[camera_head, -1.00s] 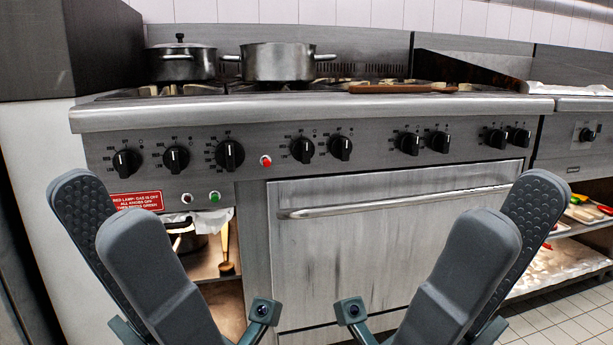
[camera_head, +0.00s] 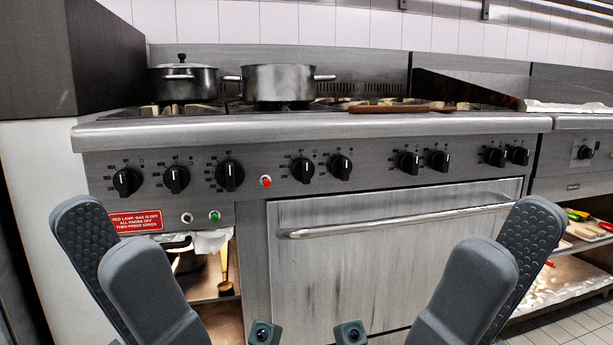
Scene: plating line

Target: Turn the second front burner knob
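A row of black burner knobs runs along the front panel of the steel stove (camera_head: 330,128). From the left come a first knob (camera_head: 127,182), a second knob (camera_head: 176,179) and a third, larger one (camera_head: 229,175), with several more to the right. I cannot tell for certain which one the task calls the second front burner knob. My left gripper (camera_head: 103,235) is open and empty, low at the left, in front of and apart from the panel. My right gripper (camera_head: 510,235) is open and empty at the right, in front of the oven door. Neither touches a knob.
Two pots, a lidded one (camera_head: 184,82) and an open one (camera_head: 278,83), stand on the stove top. A red lamp (camera_head: 265,181), a green button (camera_head: 214,216) and a red sign (camera_head: 136,221) are on the front. The oven door handle (camera_head: 400,222) sticks out below the knobs.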

